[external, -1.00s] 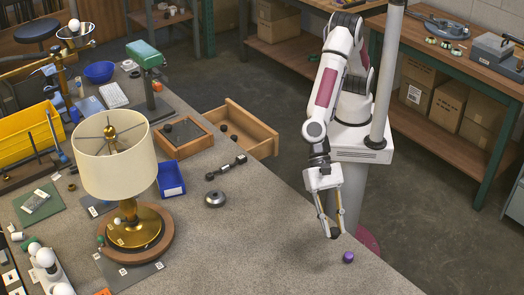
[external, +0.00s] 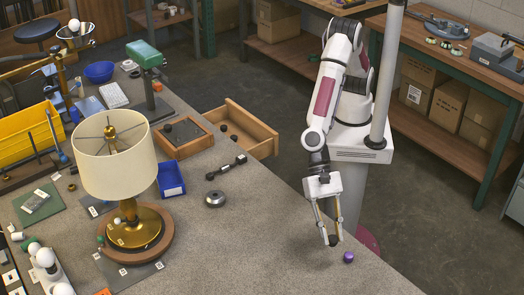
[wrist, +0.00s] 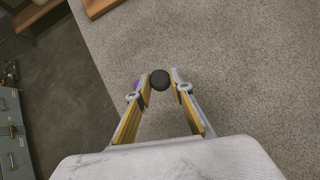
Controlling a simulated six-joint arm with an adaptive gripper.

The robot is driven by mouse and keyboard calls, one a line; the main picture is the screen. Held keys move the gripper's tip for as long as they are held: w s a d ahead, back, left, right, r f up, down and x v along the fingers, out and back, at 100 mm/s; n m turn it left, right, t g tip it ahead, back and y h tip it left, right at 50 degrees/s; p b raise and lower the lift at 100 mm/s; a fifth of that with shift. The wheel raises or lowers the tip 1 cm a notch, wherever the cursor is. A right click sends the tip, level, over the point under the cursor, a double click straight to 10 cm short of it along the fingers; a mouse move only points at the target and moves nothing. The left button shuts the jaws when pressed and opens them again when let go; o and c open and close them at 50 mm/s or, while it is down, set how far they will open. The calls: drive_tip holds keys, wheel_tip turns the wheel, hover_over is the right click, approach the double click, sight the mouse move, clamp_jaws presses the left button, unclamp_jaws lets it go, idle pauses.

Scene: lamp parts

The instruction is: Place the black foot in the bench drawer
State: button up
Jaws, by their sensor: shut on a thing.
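The black foot (wrist: 159,80) is a small round black piece held between the fingertips of my gripper (wrist: 160,88) in the wrist view. In the external view my gripper (external: 332,238) points down over the right front part of the bench, with the dark foot at its tips. The bench drawer (external: 250,130) is a wooden drawer, pulled open at the bench's far edge, left of my arm. Small dark round pieces lie inside it.
A purple piece (external: 348,257) lies just right of my gripper. A grey metal disc (external: 215,199), a black dumbbell-shaped part (external: 226,168) and a blue bin (external: 171,179) lie between my gripper and the drawer side. The lamp (external: 115,170) stands at left.

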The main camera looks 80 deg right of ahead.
drive_tip(key=shift+f, duration=1.45)
drive_tip(key=shift+f, duration=1.9)
drive_tip(key=shift+f, duration=0.1)
drive_tip(key=o, duration=0.6)
drive_tip(key=shift+w+d+r, duration=0.15)
drive_tip(key=shift+d+r, duration=0.25)
drive_tip(key=shift+r, duration=0.15)
drive_tip(key=v, duration=1)
drive_tip(key=shift+d+r, duration=0.25)
drive_tip(key=shift+r, duration=0.1)
